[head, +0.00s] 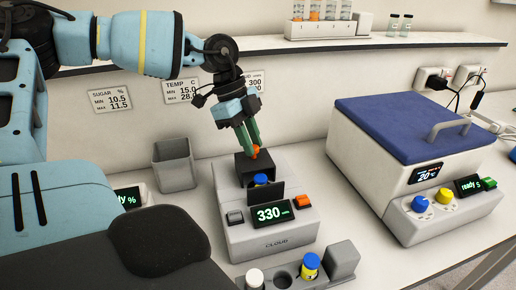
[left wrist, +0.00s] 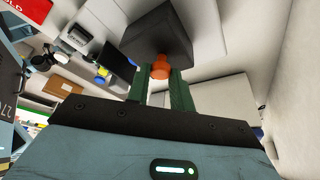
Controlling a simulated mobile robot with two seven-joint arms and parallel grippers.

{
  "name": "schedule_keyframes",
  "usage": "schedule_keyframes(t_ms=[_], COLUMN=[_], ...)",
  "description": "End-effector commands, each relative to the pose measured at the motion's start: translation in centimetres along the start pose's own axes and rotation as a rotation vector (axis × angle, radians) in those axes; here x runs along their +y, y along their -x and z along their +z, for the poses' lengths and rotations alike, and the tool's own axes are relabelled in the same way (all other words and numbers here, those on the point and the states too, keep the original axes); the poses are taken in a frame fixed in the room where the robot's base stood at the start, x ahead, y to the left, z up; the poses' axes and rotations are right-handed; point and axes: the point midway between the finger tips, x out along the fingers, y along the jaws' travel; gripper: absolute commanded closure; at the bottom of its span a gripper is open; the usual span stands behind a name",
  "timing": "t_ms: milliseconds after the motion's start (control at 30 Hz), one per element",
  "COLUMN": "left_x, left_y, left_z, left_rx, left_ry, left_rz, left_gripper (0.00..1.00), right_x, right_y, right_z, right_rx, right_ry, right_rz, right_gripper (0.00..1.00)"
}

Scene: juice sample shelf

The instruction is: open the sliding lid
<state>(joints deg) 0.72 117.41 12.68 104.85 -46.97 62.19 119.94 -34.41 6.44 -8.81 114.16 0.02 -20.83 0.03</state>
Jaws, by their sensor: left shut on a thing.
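The grey CLOUD device (head: 270,238) stands on the bench with a lit display reading 330. Its dark box-like lid (head: 242,170) sits at the back of its top, with an orange knob (head: 256,151). In front of the lid a blue cap (head: 261,180) shows in the uncovered opening, behind a dark upright plate (head: 266,192). My left gripper (head: 254,146) is shut on the orange knob from above. The left wrist view shows the knob (left wrist: 160,68) between the green fingers (left wrist: 163,80), against the dark lid (left wrist: 150,30). My right gripper is not in view.
A grey empty bin (head: 174,168) stands left of the device. A blue-lidded box (head: 405,178) stands to the right. In front, a grey holder (head: 342,260) has a blue-capped vial (head: 310,266) and a white-capped one (head: 254,279). A shelf (head: 380,42) runs above.

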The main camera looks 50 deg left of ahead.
Motion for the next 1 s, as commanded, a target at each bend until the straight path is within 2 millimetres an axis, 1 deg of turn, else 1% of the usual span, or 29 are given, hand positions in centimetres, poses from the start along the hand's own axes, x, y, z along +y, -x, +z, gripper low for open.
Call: schedule_keyframes(t_ms=[33,167,500,533,667,700,933,1000], left_x=[-0.7,-1.5,-1.6,-1.6,-1.6,-1.6,-1.6,-1.6], left_y=[-0.1,0.3,0.6,0.6,0.6,0.6,0.6,0.9], left_z=[0.7,1.4,1.5,1.5,1.5,1.5,1.5,1.5], left_rx=[-0.003,-0.001,0.001,0.001,0.001,0.001,0.001,0.002], left_ry=[0.004,0.001,-0.002,-0.002,-0.002,-0.002,-0.002,-0.002], left_rz=[0.000,0.000,0.000,0.000,0.000,0.000,0.000,-0.002], left_gripper=[1.00,1.00,1.00,0.75,0.58,0.56,0.56,0.56], right_x=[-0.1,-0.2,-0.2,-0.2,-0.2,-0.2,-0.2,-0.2], right_y=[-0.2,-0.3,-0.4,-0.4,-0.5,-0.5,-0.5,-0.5], right_z=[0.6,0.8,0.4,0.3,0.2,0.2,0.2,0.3], right_rx=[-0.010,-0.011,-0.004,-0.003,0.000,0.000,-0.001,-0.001], right_ry=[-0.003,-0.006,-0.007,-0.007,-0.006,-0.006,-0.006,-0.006], right_rz=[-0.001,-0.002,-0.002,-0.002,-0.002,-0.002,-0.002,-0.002], right_gripper=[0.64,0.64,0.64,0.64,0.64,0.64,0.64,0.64])
